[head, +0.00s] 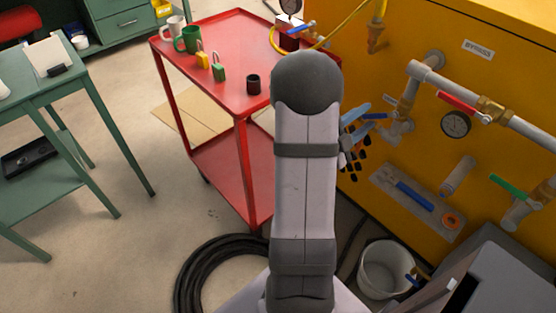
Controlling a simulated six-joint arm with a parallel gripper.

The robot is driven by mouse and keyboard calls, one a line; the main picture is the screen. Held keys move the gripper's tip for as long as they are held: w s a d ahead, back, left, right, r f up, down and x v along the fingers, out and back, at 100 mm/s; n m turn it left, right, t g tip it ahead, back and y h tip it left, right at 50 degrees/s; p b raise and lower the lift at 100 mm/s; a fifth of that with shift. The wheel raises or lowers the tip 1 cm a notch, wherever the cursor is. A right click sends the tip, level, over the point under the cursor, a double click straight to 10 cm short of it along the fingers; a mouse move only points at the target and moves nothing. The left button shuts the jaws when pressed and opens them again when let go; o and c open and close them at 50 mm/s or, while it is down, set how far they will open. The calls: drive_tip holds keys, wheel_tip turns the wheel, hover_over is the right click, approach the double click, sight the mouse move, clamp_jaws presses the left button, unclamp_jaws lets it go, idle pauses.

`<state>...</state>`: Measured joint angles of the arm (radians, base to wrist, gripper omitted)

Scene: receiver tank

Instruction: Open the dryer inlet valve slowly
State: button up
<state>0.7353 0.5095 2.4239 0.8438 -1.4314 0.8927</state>
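A yellow panel (340,185) carries grey pipework with several lever handles. A blue lever (375,116) sits on the left pipe drop, a red lever (458,101) on the upper pipe beside a black gauge (456,124), and a green lever (508,187) at the lower right. I cannot tell from any readable label which is the dryer inlet valve. My arm stands upright in mid-picture and hides part of the panel. Light blue finger-like parts of my gripper (355,124) show just right of the arm, close to the blue lever. Contact and finger opening are unclear.
A "BYPASS" plate (478,48) is above the upper pipe. A red cart (225,90) holds mugs, padlocks and a black cup. A white bucket (386,270), a coiled black hose (205,275) and a grey box (490,275) crowd the floor. Green benches stand left.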

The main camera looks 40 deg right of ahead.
drive_tip(key=d, duration=0.7)
drive_tip(key=shift+w+d+r, duration=0.1)
drive_tip(key=shift+d+r, duration=0.2)
drive_tip(key=shift+d, duration=0.1)
drive_tip(key=m, duration=0.1)
drive_tip(key=r+m+p, duration=0.1)
drive_tip(key=shift+w+r+m, duration=0.2)
drive_tip(key=shift+w+m, duration=0.05)
drive_tip(key=shift+m, duration=0.05)
wheel_tip(320, 180, up, 2)
drive_tip(key=m+p, duration=0.2)
drive_tip(key=m, duration=0.1)
drive_tip(key=shift+w, duration=0.15)
drive_tip(key=w+a, duration=0.1)
drive_tip(key=a, duration=0.7)
drive_tip(key=w+a+f+n+t+y+p, duration=0.1)
drive_tip(key=w+a+f+n+t+y, duration=0.2)
drive_tip(key=w+a+f+n+y, duration=0.2)
drive_tip(key=w+a+f+n+t+y+p, duration=0.2)
drive_tip(key=w+a+f+n+y, duration=0.2)
drive_tip(key=a+f, duration=0.8)
drive_tip(key=shift+w+a+f+n+t+y, duration=0.25)
drive_tip(key=shift+w+f+n+t+y, duration=0.15)
drive_tip(key=shift+w+f+y, duration=0.85)
drive_tip(key=shift+f, duration=0.1)
